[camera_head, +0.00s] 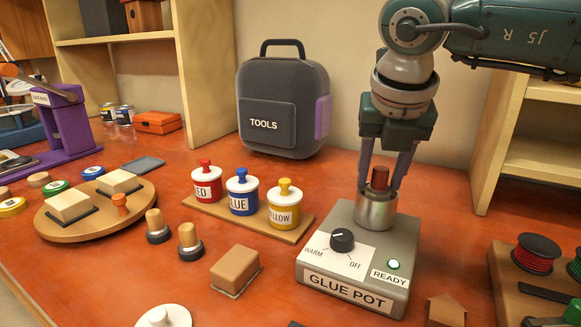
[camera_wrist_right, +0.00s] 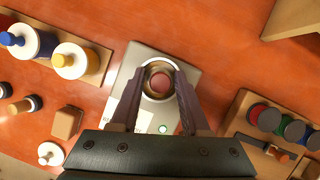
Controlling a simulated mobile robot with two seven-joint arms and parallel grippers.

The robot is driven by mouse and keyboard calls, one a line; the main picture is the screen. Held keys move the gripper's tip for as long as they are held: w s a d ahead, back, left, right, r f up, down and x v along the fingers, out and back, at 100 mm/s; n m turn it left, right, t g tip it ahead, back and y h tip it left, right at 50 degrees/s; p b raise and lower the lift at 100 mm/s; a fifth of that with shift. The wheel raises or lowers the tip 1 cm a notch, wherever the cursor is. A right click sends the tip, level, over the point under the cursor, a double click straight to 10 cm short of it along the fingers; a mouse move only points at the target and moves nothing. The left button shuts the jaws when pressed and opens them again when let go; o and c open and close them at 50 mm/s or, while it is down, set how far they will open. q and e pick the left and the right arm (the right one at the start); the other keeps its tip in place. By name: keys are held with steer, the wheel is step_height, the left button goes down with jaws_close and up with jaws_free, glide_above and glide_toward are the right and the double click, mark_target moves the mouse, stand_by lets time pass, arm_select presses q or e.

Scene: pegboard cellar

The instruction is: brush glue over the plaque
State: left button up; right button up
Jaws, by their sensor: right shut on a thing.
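The glue pot (camera_head: 360,262) is a grey box with a dial, a lit green READY lamp and a metal cup (camera_head: 376,212) on top. A brush with a red-brown handle (camera_head: 380,177) stands upright in the cup; its bristles are hidden. My right gripper (camera_head: 381,182) points down over the cup and is shut on the brush handle. In the right wrist view the handle's round top (camera_wrist_right: 160,83) shows between the fingers. I cannot tell for sure which thing is the plaque; a brown block (camera_head: 235,268) lies left of the pot. My left gripper is not in view.
Red, blue and yellow pots stand on a wooden tray (camera_head: 295,234) left of the glue pot. A round board (camera_head: 95,225) with two cream blocks lies further left. A tool bag (camera_head: 285,105) stands behind. A spool rack (camera_head: 505,290) is at right.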

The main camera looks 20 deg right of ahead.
mark_target(381, 170)
steer(key=shift+s+d+f, duration=0.15)
steer(key=shift+f, duration=0.25)
steer(key=shift+r+p, duration=0.4)
steer(key=shift+r, duration=0.2)
steer(key=shift+r+p, duration=2.05)
steer(key=shift+r, duration=1.2)
steer(key=shift+a, duration=0.2)
